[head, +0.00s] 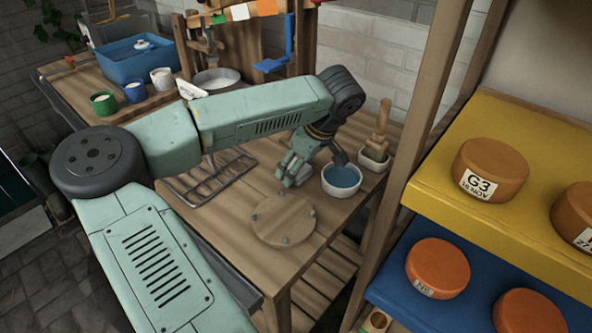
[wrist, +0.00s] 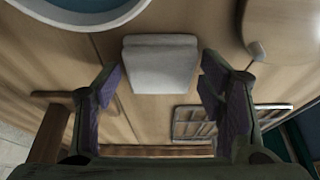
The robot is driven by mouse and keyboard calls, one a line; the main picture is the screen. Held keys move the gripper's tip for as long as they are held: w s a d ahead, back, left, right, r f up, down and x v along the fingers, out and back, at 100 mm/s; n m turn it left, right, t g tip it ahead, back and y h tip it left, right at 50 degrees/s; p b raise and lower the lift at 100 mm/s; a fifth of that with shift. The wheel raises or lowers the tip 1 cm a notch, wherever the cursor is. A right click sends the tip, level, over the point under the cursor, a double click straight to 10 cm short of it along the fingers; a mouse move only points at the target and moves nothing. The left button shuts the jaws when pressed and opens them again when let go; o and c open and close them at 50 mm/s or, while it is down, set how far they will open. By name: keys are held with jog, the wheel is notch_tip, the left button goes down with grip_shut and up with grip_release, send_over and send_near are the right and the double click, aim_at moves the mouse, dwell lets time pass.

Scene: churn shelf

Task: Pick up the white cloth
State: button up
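The white cloth (wrist: 160,66) is a folded, pale block lying on the wooden table in the wrist view. My gripper (wrist: 161,82) is open, with one finger at each side of the cloth's near part. Gaps show between both fingers and the cloth, and it is not held. In the head view my gripper (head: 294,171) points down low over the table, just left of the white bowl. There the cloth is mostly hidden by the fingers, and I cannot make it out clearly.
A white bowl of blue liquid (head: 342,179) stands close right of my gripper. A round wooden board (head: 283,222) lies in front, and a wire rack (head: 208,180) lies to the left. A pot with a wooden-handled tool (head: 374,157) stands behind the bowl. A shelf post (head: 400,150) rises at right.

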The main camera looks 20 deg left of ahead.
aim_at(290, 166)
jog(key=c, duration=0.7)
jog(key=shift+r, duration=0.15)
jog(key=shift+c, duration=0.2)
jog(key=shift+r+b, duration=0.5)
jog(key=shift+r, duration=0.1)
jog(key=shift+s+a+r+b, duration=0.15)
jog(key=shift+r+b, duration=0.15)
jog(key=shift+r, duration=0.2)
jog(key=shift+s+r+b, duration=0.1)
jog(key=shift+r+b, duration=0.2)
jog(key=shift+r, duration=0.15)
jog(key=s+a+b, duration=0.1)
jog(key=s+a, duration=0.1)
jog(key=s, duration=0.2)
jog(key=s+a+r+b, duration=0.1)
jog(key=s+a, duration=0.1)
jog(key=s, duration=0.3)
jog(key=s+a+b, duration=0.2)
jog(key=s, duration=0.3)
jog(key=shift+s+r, duration=0.15)
jog(key=shift+r, duration=0.2)
jog(key=o, duration=0.5)
jog(key=c, duration=0.5)
